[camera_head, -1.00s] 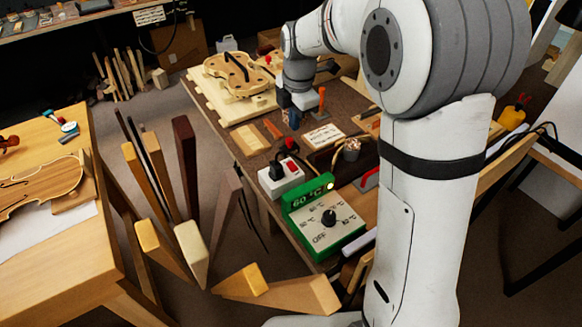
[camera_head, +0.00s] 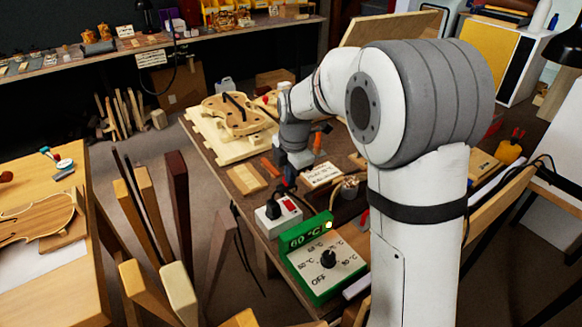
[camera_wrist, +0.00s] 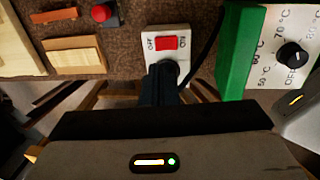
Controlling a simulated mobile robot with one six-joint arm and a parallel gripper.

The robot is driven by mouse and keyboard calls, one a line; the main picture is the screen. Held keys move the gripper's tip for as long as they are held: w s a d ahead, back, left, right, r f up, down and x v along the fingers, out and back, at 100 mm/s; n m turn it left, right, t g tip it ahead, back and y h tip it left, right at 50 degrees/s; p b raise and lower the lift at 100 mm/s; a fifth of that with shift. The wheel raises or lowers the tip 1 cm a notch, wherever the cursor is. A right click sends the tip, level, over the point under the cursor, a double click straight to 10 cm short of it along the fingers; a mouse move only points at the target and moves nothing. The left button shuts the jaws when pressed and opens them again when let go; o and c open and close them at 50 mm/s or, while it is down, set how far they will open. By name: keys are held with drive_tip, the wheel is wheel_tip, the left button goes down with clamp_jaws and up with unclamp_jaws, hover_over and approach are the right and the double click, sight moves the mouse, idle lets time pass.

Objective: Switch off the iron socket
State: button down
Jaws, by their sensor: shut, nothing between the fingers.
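The iron socket is a white box with a red rocker switch. It sits on the bench's near left edge in the head view (camera_head: 268,224). In the wrist view the white socket (camera_wrist: 152,33) is at top centre, with OFF printed left of the red rocker (camera_wrist: 167,42) and ON right of it. A dark plug seems to be in the socket, with a black cable. My gripper (camera_wrist: 162,72) is shut and empty, its dark fingertips just below the rocker and overlapping the socket's lower part. Contact cannot be told.
A green-sided temperature controller (camera_head: 322,278) with a black knob and a 60 °C display stands right of the socket. Wooden blocks (camera_wrist: 75,55) and a red-topped item (camera_wrist: 103,13) lie left of it in the wrist view. A violin body (camera_head: 232,118) lies farther back.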

sight(288, 202)
drive_tip(key=f, duration=0.8)
drive_tip(key=shift+w+a, duration=0.25)
drive_tip(key=shift+w, duration=0.15)
